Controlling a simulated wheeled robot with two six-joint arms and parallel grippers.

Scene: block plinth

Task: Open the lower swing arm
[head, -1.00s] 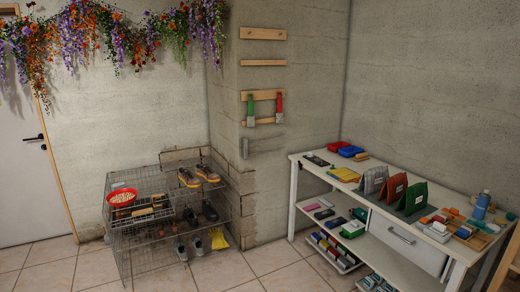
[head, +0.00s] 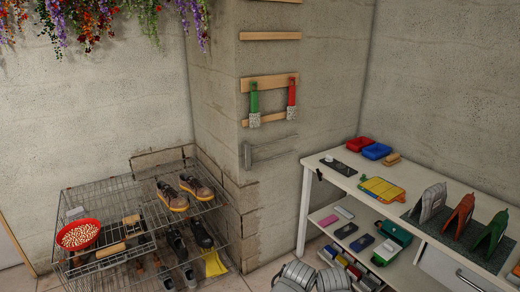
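A grey metal bracket (head: 272,150) is mounted low on the concrete pillar, with a short upright plate at its left end and thin bars running right, close along the wall. It looks like the lower swing arm, though I cannot be sure. Above it, a green-handled tool (head: 254,102) and a red-handled tool (head: 292,98) hang at a wooden rack (head: 270,83). Grey rounded parts at the bottom edge look like my own arms. Neither gripper can be made out.
A wire shelf (head: 150,190) with shoes and a red bowl (head: 79,234) stands at the left. A white workbench (head: 335,172) with trays and coloured stands is at the right. Between them the pillar and a strip of tiled floor are clear.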

